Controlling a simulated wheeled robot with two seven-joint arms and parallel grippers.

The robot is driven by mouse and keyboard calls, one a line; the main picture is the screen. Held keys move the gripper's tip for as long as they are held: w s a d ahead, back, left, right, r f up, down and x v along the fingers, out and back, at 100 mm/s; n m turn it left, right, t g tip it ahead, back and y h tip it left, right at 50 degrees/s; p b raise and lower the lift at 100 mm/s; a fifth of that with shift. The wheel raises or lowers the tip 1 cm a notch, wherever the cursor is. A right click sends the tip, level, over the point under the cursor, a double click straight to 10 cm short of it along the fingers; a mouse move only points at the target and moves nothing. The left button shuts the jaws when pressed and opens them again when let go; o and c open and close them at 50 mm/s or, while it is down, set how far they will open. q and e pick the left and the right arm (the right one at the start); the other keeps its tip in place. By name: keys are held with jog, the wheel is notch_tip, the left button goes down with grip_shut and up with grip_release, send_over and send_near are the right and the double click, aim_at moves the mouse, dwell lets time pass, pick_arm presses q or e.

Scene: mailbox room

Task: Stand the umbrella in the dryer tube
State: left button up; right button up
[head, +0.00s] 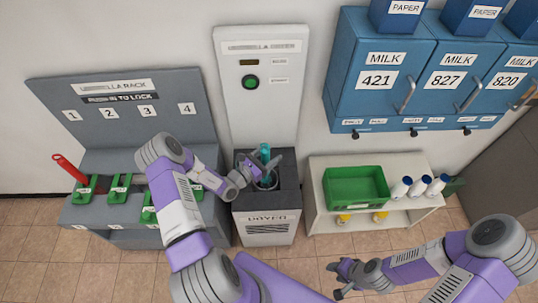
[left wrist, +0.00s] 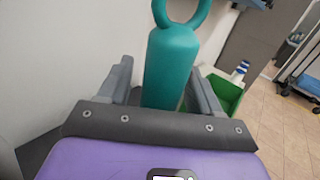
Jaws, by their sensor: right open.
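The teal umbrella (head: 265,152) stands about upright at the dryer tube (head: 268,183), in the top of the dryer (head: 268,222). Its lower part is hidden inside the tube and behind my gripper. My left gripper (head: 264,160) is at the tube with its fingers spread on either side of the umbrella. In the left wrist view, the umbrella (left wrist: 171,65) with its ring handle rises between the fingers, with a visible gap at the left finger. My right gripper (head: 333,279) is open and empty, low over the floor at the right.
An umbrella rack (head: 130,105) with green holders and a red umbrella (head: 70,170) stands at the left. A shelf with a green bin (head: 357,186) and several white bottles stands at the right, below blue milk lockers (head: 385,70).

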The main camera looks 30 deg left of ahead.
pick_arm(q)
jog(key=shift+o, duration=0.4)
jog(key=shift+s, duration=0.1)
jog(key=p+v, duration=0.1)
jog(key=v, duration=0.6)
jog(key=shift+s+a+p, duration=0.1)
jog(key=shift+s+p, duration=0.05)
jog(key=shift+p, duration=0.15)
dwell(0.3)
